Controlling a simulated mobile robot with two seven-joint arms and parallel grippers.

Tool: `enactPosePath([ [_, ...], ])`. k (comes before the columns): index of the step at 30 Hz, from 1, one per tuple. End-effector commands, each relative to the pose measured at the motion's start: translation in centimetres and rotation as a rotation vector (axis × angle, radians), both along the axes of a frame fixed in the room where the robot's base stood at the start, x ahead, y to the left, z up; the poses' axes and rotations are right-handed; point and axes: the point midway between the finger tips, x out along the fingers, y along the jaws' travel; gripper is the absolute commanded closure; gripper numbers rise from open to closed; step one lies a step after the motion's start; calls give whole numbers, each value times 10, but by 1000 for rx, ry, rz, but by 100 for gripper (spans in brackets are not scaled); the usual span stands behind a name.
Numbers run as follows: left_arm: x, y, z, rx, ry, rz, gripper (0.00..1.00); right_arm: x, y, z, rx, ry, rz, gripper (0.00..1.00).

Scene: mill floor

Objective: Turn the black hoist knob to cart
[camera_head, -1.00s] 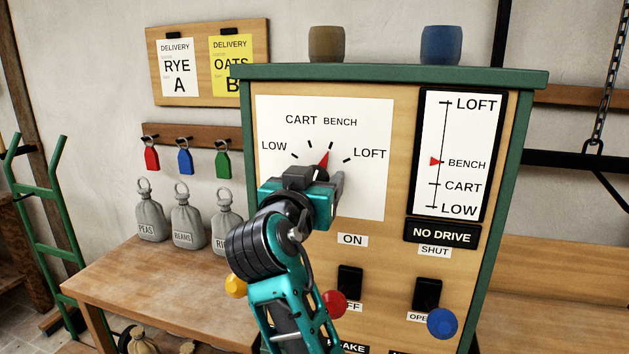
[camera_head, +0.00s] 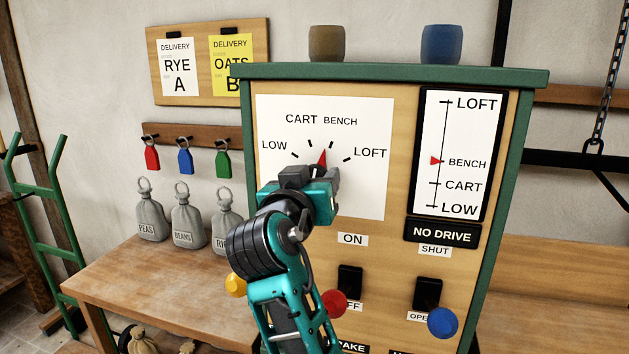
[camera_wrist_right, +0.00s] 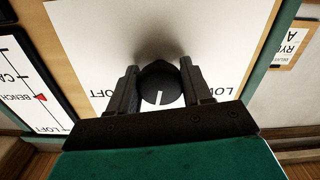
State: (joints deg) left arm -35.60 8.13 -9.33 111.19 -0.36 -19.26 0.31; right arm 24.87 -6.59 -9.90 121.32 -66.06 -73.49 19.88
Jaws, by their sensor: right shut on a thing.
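The black hoist knob (camera_wrist_right: 160,84) sits between the two fingers of my right gripper (camera_wrist_right: 160,92) in the right wrist view, with a white mark on its face. In the head view my right gripper (camera_head: 318,180) is shut on the knob and hides most of it. The knob's red pointer (camera_head: 322,158) shows above the gripper, pointing up between the CART and BENCH ticks on the white dial plate (camera_head: 365,190). The height gauge (camera_head: 465,135) at right has its red marker at BENCH. My left gripper is not in view.
Below the dial are two black switches (camera_head: 349,280), (camera_head: 428,293), a red knob (camera_head: 334,303) and a blue knob (camera_head: 442,323). A NO DRIVE sign (camera_head: 442,233) sits under the gauge. A wooden bench (camera_head: 150,270) with grey sacks stands at left.

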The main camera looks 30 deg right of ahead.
Motion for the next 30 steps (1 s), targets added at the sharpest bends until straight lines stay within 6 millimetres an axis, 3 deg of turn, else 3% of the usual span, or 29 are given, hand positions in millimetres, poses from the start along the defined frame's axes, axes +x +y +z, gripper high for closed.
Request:
enactPosePath([
  [15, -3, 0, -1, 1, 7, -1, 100, -1, -1, 1, -254, 295, -2, 81],
  [30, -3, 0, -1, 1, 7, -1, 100, -1, -1, 1, -350, 406, -1, 82],
])
